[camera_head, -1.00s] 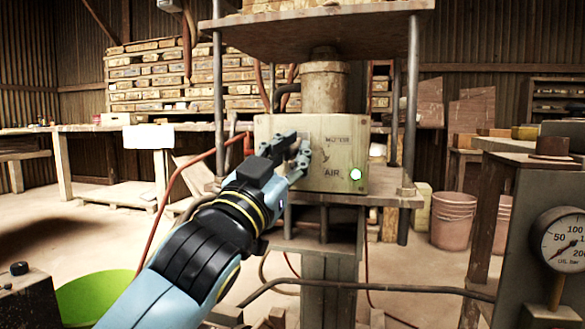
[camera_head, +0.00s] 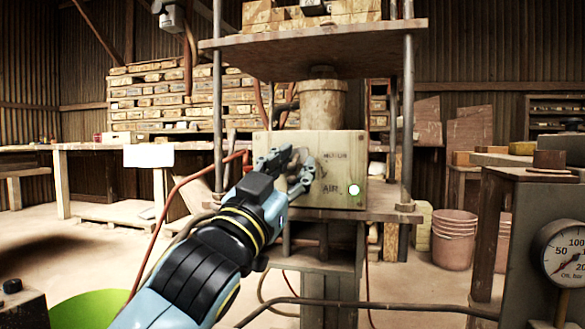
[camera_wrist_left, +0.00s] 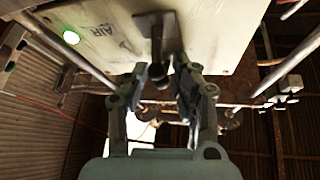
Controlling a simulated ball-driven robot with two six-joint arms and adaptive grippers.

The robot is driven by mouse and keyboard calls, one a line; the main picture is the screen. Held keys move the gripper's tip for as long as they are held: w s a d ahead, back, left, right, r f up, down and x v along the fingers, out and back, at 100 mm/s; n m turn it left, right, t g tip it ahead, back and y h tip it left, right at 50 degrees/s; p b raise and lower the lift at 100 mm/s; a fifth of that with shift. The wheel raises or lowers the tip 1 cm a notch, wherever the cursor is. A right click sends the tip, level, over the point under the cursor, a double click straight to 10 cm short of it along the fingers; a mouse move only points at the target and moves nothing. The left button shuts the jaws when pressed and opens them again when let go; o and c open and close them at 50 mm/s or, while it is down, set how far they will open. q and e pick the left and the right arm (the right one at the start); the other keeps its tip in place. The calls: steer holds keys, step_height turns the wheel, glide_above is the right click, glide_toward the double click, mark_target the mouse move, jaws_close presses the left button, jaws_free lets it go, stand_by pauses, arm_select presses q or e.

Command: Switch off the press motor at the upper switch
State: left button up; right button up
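The press's control box (camera_head: 338,150) is pale, with a MOTOR label (camera_head: 335,156) above an AIR label (camera_head: 330,189). A green light (camera_head: 354,190) glows at its lower right. My left gripper (camera_head: 298,165) is in front of the box's left part and hides the switches in the head view. In the left wrist view a dark switch lever (camera_wrist_left: 157,50) with a rounded tip stands out from the box. The fingers lie on either side of it, spread apart. I cannot tell whether they touch it. My right gripper is out of view.
The press's upper plate (camera_head: 310,52) hangs above the box between upright rods (camera_head: 410,110). A red hose (camera_head: 172,195) runs at the left. A pressure gauge (camera_head: 566,252) is at the right front. Stacked pink buckets (camera_head: 455,240) stand on the floor.

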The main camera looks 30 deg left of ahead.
mark_target(293, 162)
arm_select(q)
steer(key=shift+a, duration=0.1)
steer(key=shift+r, duration=0.5)
step_height(293, 162, up, 9)
stand_by(0.5)
